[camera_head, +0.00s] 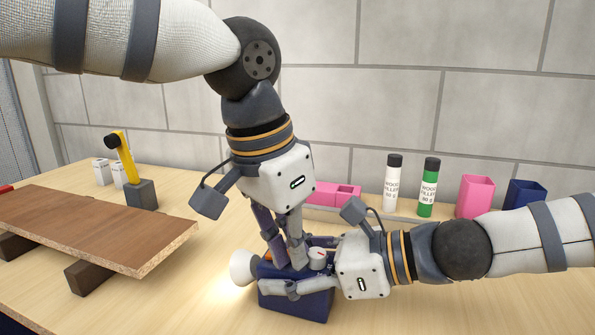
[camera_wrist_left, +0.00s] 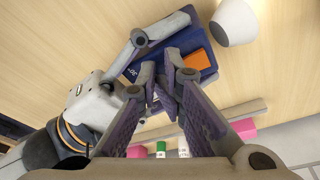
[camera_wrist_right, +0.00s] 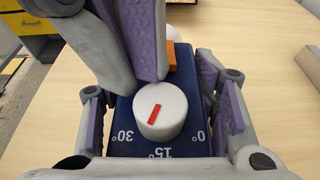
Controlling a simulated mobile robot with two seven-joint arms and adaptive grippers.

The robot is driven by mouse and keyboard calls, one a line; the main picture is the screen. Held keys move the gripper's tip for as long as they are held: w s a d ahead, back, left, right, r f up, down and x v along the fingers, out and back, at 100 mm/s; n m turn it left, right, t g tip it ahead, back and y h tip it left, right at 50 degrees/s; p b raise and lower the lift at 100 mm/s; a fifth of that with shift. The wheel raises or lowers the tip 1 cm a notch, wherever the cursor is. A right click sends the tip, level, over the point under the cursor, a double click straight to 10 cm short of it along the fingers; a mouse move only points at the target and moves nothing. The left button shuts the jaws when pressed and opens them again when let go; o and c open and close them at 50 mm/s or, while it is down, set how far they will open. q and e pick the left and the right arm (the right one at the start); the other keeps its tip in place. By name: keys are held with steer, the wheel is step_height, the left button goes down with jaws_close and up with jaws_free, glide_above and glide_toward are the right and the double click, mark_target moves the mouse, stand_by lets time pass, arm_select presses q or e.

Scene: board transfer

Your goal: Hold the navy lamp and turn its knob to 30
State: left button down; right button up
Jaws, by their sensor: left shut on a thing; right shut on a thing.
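The navy lamp (camera_head: 312,304) stands on the table, its white lamp head (camera_head: 243,267) lit and facing left. Its white knob (camera_wrist_right: 161,111) has a red mark; the labels 30°, 15° and 0° run around it. The mark slants, its lower end pointing between 15° and 30°. My right gripper (camera_wrist_right: 165,120) is shut on the lamp body, one finger along each side. My left gripper (camera_head: 291,266) reaches down from above, fingertips close together at the knob. It is shut at the knob, but the contact is partly hidden. An orange part (camera_wrist_left: 199,59) sits on the lamp near its head.
A brown board (camera_head: 90,225) rests on dark blocks at the left, with a yellow-handled tool (camera_head: 126,160) behind it. White and green filler tubes (camera_head: 428,190), pink and navy containers (camera_head: 475,196) stand along the back wall. The table left of the lamp head is clear.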

arm_select(q)
steer(key=shift+s+a, duration=0.1)
steer(key=shift+a, duration=0.15)
steer(key=shift+a+r, duration=0.1)
steer(key=shift+r, duration=0.1)
steer(key=v, duration=0.3)
steer(key=w+d+v, duration=0.1)
steer(key=v, duration=0.1)
steer(key=shift+s+r, duration=0.1)
steer(key=shift+r, duration=0.3)
steer(key=shift+s+d+f, duration=0.25)
steer(key=shift+d+f, duration=0.1)
steer(key=shift+f, duration=0.7)
steer(key=shift+s+d+f, duration=0.2)
steer(key=shift+d+f, duration=0.1)
steer(key=shift+f, duration=0.7)
steer(key=shift+s+d+f, duration=0.25)
steer(key=shift+d+f, duration=0.1)
steer(key=shift+f, duration=0.7)
